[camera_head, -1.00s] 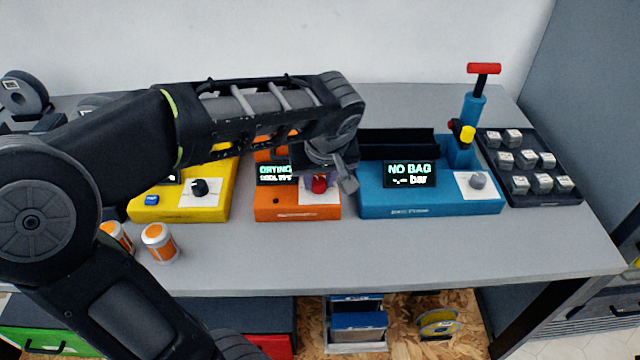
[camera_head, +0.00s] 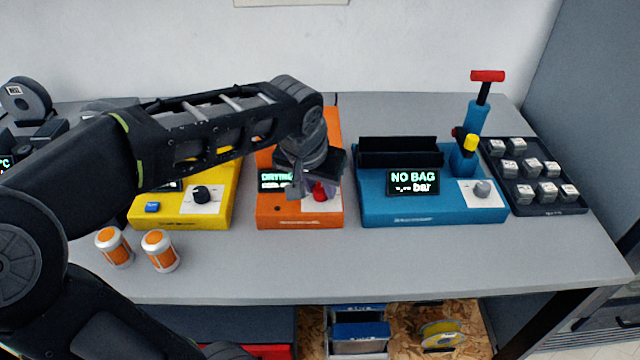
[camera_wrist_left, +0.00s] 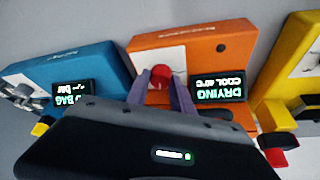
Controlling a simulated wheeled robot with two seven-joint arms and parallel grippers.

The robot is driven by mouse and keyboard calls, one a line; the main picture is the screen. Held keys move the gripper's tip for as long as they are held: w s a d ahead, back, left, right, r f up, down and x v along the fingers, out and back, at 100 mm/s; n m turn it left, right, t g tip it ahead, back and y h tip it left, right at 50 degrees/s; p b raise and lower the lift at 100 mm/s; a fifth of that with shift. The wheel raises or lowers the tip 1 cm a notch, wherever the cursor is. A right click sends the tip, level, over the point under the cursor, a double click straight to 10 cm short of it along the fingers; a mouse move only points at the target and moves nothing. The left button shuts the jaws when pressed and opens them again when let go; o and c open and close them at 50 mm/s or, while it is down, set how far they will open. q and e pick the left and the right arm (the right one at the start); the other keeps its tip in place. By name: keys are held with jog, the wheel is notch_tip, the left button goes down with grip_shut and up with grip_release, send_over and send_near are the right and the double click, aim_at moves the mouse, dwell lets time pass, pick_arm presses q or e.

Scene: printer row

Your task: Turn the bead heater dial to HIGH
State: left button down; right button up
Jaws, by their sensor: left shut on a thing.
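The orange unit (camera_head: 300,223) stands mid-table with a lit display (camera_head: 272,181) and a red dial (camera_head: 319,192) on a white panel. In the left wrist view the display (camera_wrist_left: 219,88) reads DRYING and COOL, with a temperature that looks like 40°C. My left gripper (camera_head: 312,190) is over the orange unit from above. In the left wrist view its two fingers (camera_wrist_left: 160,86) are on either side of the red dial (camera_wrist_left: 160,72), shut on it. The arm hides part of the unit, and the panel markings are too small to read. My right gripper is out of view.
A yellow unit (camera_head: 180,217) with a black knob (camera_head: 201,194) stands to the left. A blue unit (camera_head: 430,215) reading NO BAG stands to the right, beside a dark tray (camera_head: 548,209) of small blocks. Two orange-white jars (camera_head: 160,251) stand in front of the yellow unit.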

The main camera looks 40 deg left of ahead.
pick_arm(q)
jog(key=c, duration=1.1)
grip_release()
